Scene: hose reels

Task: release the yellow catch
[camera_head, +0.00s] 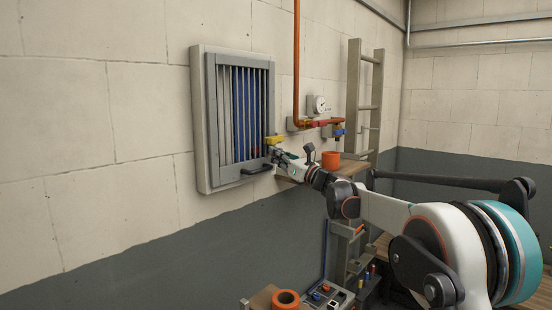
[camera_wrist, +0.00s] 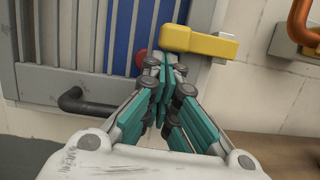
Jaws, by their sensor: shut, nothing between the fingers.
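The yellow catch (camera_head: 273,140) sits on the right edge of a grey slatted cabinet door (camera_head: 212,120) on the wall. In the wrist view the yellow catch (camera_wrist: 203,42) is a bar lying roughly level, reaching right from the door edge over the frame. My gripper (camera_wrist: 165,62) is shut with nothing in it, its tips just below the catch's left end. Whether they touch it I cannot tell. A red round part (camera_wrist: 140,58) shows just left of the fingertips, partly hidden. In the head view my gripper (camera_head: 274,154) is small, close under the catch.
A dark handle (camera_wrist: 88,105) stands out from the door, left of my gripper; it also shows in the head view (camera_head: 257,169). An orange pipe (camera_head: 297,70) with a gauge (camera_head: 319,104) runs right of the cabinet. A wooden ladder (camera_head: 354,95) and an orange cup (camera_head: 330,160) are farther right.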

